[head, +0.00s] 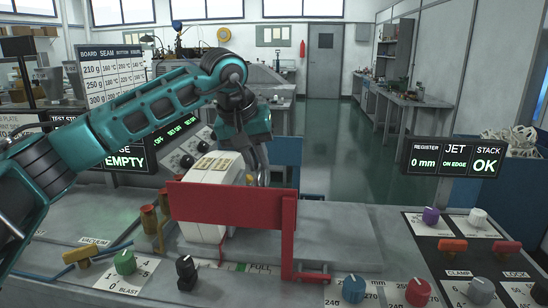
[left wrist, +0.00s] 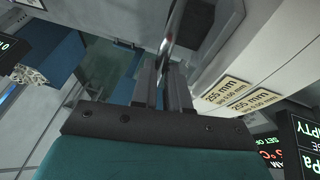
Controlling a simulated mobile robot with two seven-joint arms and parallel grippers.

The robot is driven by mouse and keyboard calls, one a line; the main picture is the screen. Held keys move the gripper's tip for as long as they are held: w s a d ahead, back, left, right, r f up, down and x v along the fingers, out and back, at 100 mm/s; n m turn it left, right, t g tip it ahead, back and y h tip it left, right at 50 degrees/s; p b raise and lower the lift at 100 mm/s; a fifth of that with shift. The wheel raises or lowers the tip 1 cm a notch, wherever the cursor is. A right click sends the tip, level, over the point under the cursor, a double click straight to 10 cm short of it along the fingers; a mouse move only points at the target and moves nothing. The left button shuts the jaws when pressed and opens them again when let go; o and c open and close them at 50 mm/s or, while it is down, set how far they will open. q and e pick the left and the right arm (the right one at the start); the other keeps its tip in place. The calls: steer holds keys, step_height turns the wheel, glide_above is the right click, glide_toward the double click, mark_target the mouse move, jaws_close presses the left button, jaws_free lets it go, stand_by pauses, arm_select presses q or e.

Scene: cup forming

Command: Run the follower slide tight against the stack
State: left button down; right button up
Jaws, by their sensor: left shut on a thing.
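The stack (head: 205,211) is a pale block of sheets with tan labels on top, standing on the grey machine bed behind a red bar. Its labelled side also shows in the left wrist view (left wrist: 262,72). My left gripper (head: 262,176) points down just right of the stack. In the left wrist view its fingers (left wrist: 169,66) are shut on a thin grey upright piece (left wrist: 178,22), which seems to be part of the follower slide. The red bar hides the slide's lower part, so I cannot tell whether it touches the stack. My right gripper is not in view.
The red bar (head: 230,203) with its upright (head: 288,238) stands in front of the stack. Several knobs and switches line the front panel, including a blue knob (head: 353,288). A display (head: 455,157) reads 0 mm, ON EDGE and OK. The bed right of the upright is clear.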

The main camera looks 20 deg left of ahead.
arm_select(q)
steer(key=c, duration=1.1)
jaws_free()
steer(key=shift+a, duration=0.1)
steer(key=v, duration=1.3)
